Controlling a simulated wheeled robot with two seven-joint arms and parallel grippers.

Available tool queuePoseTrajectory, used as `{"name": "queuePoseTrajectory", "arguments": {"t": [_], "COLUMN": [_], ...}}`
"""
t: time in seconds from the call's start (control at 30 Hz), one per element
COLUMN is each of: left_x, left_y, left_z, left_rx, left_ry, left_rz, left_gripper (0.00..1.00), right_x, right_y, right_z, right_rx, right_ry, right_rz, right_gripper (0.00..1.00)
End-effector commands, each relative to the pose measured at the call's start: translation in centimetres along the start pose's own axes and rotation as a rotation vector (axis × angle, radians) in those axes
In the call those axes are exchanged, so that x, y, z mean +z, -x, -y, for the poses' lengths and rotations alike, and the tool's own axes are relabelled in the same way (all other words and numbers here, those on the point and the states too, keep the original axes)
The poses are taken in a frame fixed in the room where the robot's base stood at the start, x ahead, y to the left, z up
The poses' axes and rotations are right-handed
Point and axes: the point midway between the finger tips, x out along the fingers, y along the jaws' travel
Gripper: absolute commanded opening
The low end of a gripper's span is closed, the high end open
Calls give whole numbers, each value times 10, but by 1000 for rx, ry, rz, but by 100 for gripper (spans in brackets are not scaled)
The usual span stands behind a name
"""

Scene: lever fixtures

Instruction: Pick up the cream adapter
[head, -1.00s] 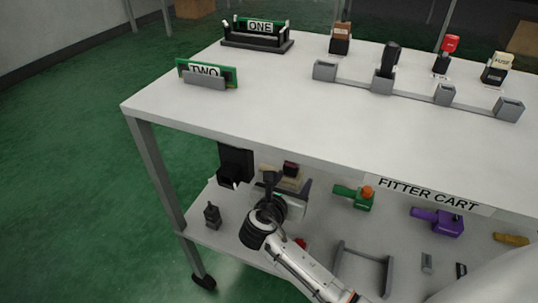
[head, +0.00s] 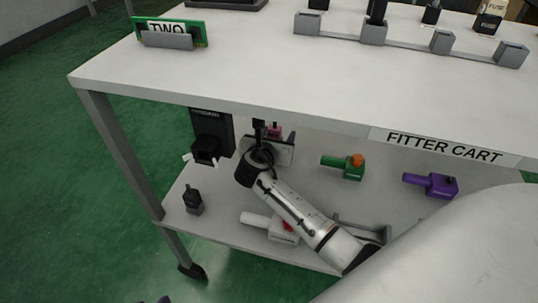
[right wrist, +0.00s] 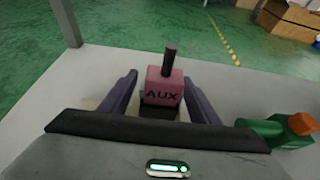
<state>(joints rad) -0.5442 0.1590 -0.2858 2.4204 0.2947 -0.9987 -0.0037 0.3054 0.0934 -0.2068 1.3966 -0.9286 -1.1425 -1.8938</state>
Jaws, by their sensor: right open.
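My right gripper (right wrist: 162,82) is open, with its two dark fingers on either side of a pink block marked AUX (right wrist: 164,88). The block has a dark post on top and a dark base. In the head view, the right gripper (head: 264,133) is over the lower shelf, partly hiding the pink block (head: 274,130). An off-white handled piece with a red knob (head: 283,229) lies nearer, partly behind my arm. A dark tip at the bottom edge may be my left gripper (head: 160,299).
The cart's tabletop (head: 270,75) overhangs the lower shelf (head: 235,218). A green adapter with an orange knob (head: 350,166) and a purple one (head: 438,186) lie to the right. A black box (head: 210,135) and a small dark device (head: 193,200) stand left.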

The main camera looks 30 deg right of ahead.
Motion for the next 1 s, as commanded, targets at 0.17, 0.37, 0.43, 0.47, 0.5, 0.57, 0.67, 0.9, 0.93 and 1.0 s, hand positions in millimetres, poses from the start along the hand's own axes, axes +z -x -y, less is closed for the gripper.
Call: {"name": "queuePoseTrajectory", "arguments": {"t": [0.17, 0.37, 0.43, 0.47, 0.5, 0.57, 0.67, 0.9, 0.93, 1.0], "left_x": [-2, -2, -2, -2, -2, -2, -2, -4, -4, -4], "left_y": [1, 1, 1, 1, 1, 1, 1, 3, 3, 5], "left_z": [-2, -2, -2, -2, -2, -2, -2, -2, -1, 0], "left_rx": [8, 8, 7, 7, 7, 7, 7, 2, -1, -10], "left_ry": [4, 4, 4, 4, 4, 4, 4, 0, -1, -7], "left_rz": [-11, -10, -10, -10, -10, -10, -10, -6, -3, 8], "left_gripper": [31, 31, 31, 31, 31, 31, 31, 31, 31, 31], "right_x": [1, 1, 1, 0, 0, 1, 1, 7, 9, 17], "right_y": [-5, -4, -4, -4, -4, -4, -4, -2, -1, 2], "right_z": [0, 0, 0, 0, 0, 0, 0, 0, 0, -1], "right_rx": [0, 0, 0, 0, 0, 1, 1, 1, 1, 2], "right_ry": [0, 0, 0, 0, 0, -1, -1, -2, -2, -3], "right_rz": [-1, -1, -1, -1, -1, 1, 0, 1, 2, 3], "right_gripper": [56, 41, 29, 24, 17, 9, 9, 9, 9, 9]}}
